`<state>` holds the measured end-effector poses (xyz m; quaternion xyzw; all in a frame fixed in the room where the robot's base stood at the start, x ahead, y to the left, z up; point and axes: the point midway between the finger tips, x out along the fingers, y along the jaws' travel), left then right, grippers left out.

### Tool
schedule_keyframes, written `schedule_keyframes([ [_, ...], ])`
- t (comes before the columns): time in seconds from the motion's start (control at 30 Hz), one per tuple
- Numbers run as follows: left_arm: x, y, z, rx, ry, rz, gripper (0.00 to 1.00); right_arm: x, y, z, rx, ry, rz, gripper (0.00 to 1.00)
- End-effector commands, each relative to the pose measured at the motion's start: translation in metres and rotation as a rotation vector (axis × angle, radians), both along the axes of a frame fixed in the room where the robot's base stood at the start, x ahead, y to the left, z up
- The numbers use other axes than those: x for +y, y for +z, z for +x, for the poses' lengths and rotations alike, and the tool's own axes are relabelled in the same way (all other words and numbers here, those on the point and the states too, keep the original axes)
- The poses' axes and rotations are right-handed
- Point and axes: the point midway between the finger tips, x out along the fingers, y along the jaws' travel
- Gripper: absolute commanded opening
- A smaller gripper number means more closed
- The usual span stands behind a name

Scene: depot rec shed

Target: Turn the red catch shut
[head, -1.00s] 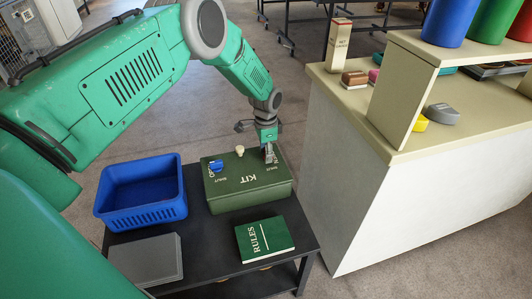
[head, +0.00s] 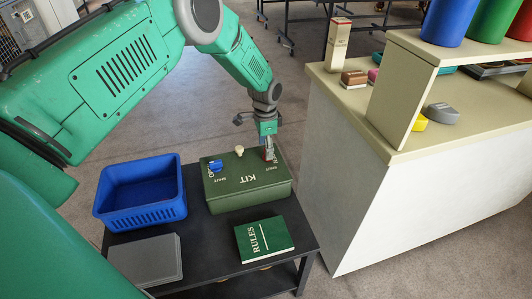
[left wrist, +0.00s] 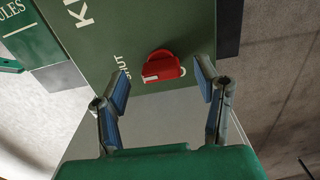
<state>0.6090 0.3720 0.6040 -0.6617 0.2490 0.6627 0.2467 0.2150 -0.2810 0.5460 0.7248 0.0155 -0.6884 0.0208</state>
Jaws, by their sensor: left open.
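The green kit box (head: 235,196) lies on the dark table, lettered KIT on its lid. The red catch (left wrist: 165,66) is on the lid near one edge, with SHUT printed beside it; other lettering by it is partly covered. In the head view my gripper mostly hides this catch. My left gripper (head: 269,157) points down over that corner of the box. In the left wrist view the open left gripper (left wrist: 163,83) has a finger on either side of the catch, with gaps showing; contact is not visible. My right gripper is not in view.
A blue catch (head: 216,166) and a cream knob (head: 239,150) are also on the lid. A blue basket (head: 140,219), a grey case (head: 146,262) and a green RULES book (head: 264,239) share the table (head: 215,236). A pale counter (head: 345,180) stands to the right.

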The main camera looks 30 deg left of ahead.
Motion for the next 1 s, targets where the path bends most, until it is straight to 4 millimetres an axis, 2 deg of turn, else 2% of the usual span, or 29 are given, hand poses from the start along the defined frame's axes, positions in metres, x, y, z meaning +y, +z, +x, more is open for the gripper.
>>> schedule_keyframes([
  [0.03,0.000,0.014,0.001,-0.004,0.000,0.000,0.57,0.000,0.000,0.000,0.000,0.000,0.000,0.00],
  [0.2,0.000,0.050,0.001,-0.001,-0.001,-0.001,0.57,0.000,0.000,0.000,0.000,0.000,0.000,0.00],
  [0.4,0.000,0.081,0.001,0.002,-0.001,-0.001,0.57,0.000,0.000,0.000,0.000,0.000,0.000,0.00],
  [0.6,0.000,0.091,0.001,0.003,-0.001,-0.001,0.57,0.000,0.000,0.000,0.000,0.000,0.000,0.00],
  [1.0,0.000,0.091,0.001,0.003,-0.001,-0.001,0.57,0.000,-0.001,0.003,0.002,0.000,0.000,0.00],
])
